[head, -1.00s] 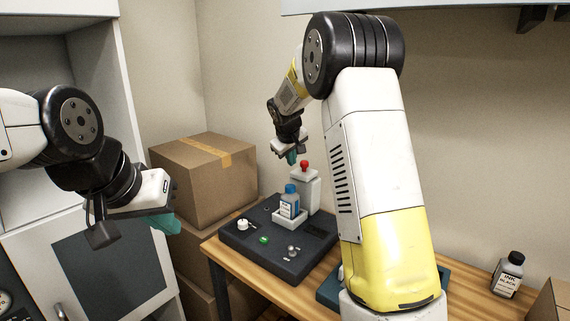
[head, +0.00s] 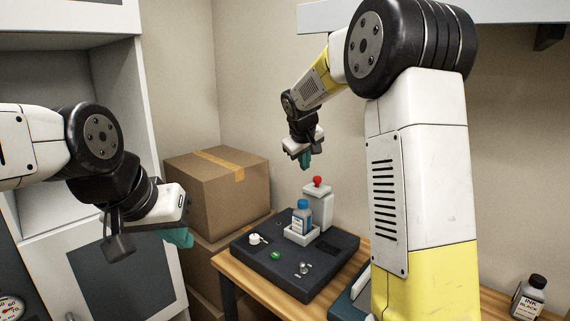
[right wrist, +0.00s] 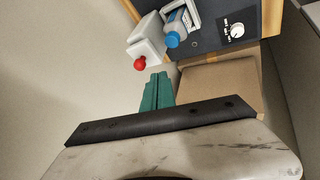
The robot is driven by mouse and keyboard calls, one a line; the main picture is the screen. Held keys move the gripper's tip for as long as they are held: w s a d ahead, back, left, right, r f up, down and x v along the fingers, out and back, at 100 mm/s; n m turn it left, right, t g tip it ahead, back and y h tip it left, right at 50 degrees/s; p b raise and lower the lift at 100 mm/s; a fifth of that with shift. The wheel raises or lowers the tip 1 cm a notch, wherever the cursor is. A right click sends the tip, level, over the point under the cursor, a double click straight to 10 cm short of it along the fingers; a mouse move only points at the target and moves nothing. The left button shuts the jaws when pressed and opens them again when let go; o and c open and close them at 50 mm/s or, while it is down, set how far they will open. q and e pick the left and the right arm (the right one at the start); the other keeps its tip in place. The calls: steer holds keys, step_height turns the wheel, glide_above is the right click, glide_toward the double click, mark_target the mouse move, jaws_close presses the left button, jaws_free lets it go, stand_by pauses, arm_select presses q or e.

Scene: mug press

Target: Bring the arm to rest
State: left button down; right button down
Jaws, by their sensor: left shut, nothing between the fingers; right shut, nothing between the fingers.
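My right gripper (head: 304,162) hangs in the air above and behind the dark press base (head: 270,258), its teal fingers shut and empty. In the right wrist view the shut fingers (right wrist: 157,92) point toward the white press post (right wrist: 147,38) with its red knob (right wrist: 140,64), apart from it. A blue-capped bottle (head: 303,214) stands upright in the white holder (head: 296,238) on the base. My left gripper (head: 180,238) is at the left, in front of the cabinet, shut and empty, away from the table.
Stacked cardboard boxes (head: 222,188) stand left of the wooden table (head: 250,288). A black-capped ink bottle (head: 529,298) stands at the table's right. A shelf (head: 420,12) hangs on the wall above. My right arm hides the table's middle.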

steer(key=s+d+r+m+y, duration=0.1)
steer(key=s+d+r+m, duration=0.1)
steer(key=s, duration=0.8)
steer(key=s+d+r+m+y, duration=0.1)
steer(key=s+d+r+y, duration=0.1)
steer(key=s, duration=0.9)
steer(key=s+a+f+m, duration=0.2)
steer(key=s+f, duration=0.1)
steer(key=s, duration=1.2)
steer(key=shift+s+f+y, duration=0.2)
steer(key=shift+s+y, duration=0.05)
steer(key=shift+y, duration=0.15)
